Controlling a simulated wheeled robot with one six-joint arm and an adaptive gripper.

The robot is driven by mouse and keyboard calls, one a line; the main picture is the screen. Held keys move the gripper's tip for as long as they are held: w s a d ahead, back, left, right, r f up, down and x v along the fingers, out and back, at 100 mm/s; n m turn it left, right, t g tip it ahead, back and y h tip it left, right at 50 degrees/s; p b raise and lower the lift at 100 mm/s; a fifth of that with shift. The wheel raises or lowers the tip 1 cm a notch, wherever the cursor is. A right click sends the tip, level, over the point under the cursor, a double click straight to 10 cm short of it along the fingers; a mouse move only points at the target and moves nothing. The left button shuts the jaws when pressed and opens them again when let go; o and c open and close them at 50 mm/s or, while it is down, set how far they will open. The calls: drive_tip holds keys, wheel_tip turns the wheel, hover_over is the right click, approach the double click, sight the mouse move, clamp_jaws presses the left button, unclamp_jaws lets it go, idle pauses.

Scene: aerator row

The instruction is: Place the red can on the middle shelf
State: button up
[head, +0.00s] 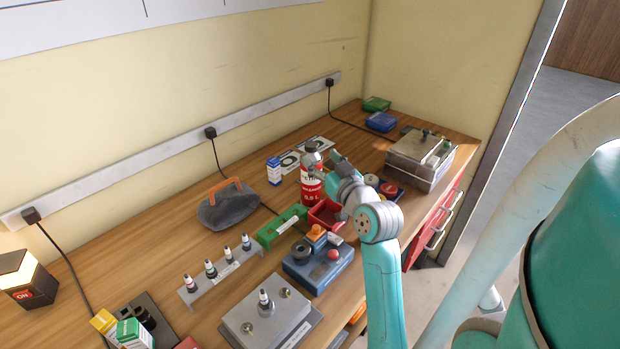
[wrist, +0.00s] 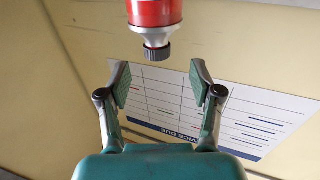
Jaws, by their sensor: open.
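The red can (head: 312,187) stands upright on the wooden bench, with a white label reading 0.5 L, a silver shoulder and a dark cap. In the wrist view the can (wrist: 155,12) shows at the top, its silver neck and dark cap pointing toward my gripper. My gripper (wrist: 160,82) is open, with a finger on either side of the space below the cap and nothing between them. In the head view my gripper (head: 325,160) is close to the can's top, partly covering it. I cannot tell whether they touch. No middle shelf shows.
A red bin (head: 325,214), a green block (head: 282,226) and a blue box with knobs (head: 318,268) crowd the can's front. A small blue-and-white carton (head: 274,171) stands to its left. A metal box (head: 420,158) is to the right.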

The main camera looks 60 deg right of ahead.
sight(314, 149)
drive_tip(key=shift+x, duration=3.45)
drive_tip(key=shift+s+d+r, duration=0.1)
drive_tip(key=shift+d, duration=0.05)
clamp_jaws()
